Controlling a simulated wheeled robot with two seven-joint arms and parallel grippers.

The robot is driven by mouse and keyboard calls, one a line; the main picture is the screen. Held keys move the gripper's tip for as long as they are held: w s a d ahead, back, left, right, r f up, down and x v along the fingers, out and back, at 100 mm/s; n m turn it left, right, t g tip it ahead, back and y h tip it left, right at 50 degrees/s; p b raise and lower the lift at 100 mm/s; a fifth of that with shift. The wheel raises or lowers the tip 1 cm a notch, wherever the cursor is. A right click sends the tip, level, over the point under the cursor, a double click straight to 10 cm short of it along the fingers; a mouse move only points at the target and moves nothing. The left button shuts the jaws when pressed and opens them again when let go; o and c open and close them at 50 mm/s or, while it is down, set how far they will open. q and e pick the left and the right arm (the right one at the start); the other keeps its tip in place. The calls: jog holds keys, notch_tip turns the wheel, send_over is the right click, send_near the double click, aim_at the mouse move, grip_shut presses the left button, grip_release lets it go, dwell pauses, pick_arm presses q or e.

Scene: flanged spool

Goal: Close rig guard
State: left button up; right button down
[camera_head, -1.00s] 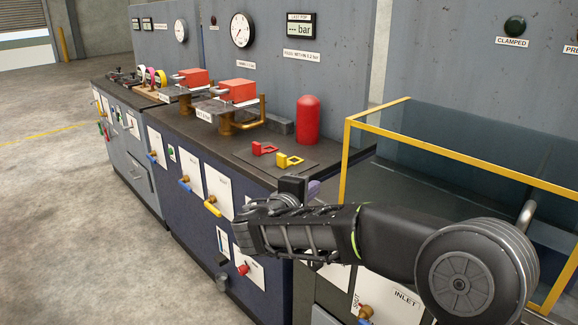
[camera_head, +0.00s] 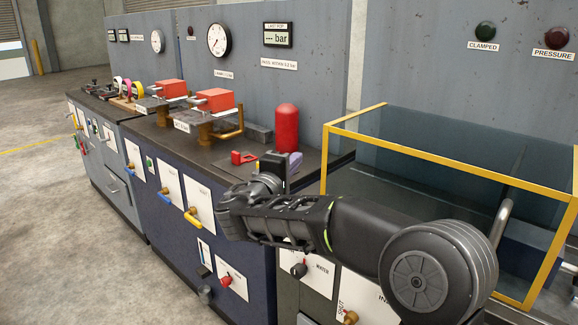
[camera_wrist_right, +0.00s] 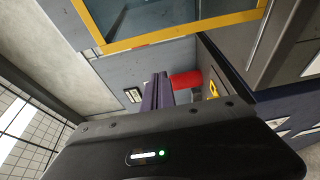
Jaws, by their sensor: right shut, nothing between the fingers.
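The rig guard (camera_head: 450,166) is a clear-panelled box with a yellow frame. It stands on the rig at the right in the head view. I cannot tell from its frame how far it is open. Its yellow frame also crosses the top of the right wrist view (camera_wrist_right: 180,32). My right gripper (camera_head: 293,163) is shut and empty, left of the guard's left post, over the bench end; its tips partly hide behind the wrist. Its purple-grey fingers show together in the right wrist view (camera_wrist_right: 157,91). My left gripper is out of view.
A red cylinder (camera_head: 286,128) and a red clamp-like piece (camera_head: 243,157) are on the bench beyond my right gripper. A bent grey handle or pipe (camera_head: 502,215) shows behind the guard's clear front. Clamped and pressure lamps (camera_head: 485,31) sit on the back panel. Floor at left is clear.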

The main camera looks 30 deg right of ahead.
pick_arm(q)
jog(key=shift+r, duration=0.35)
pick_arm(e)
jog(key=shift+s+d, duration=0.25)
jog(key=shift+d, duration=1.05)
jog(key=shift+s+d, duration=0.2)
jog(key=shift+d, duration=1.1)
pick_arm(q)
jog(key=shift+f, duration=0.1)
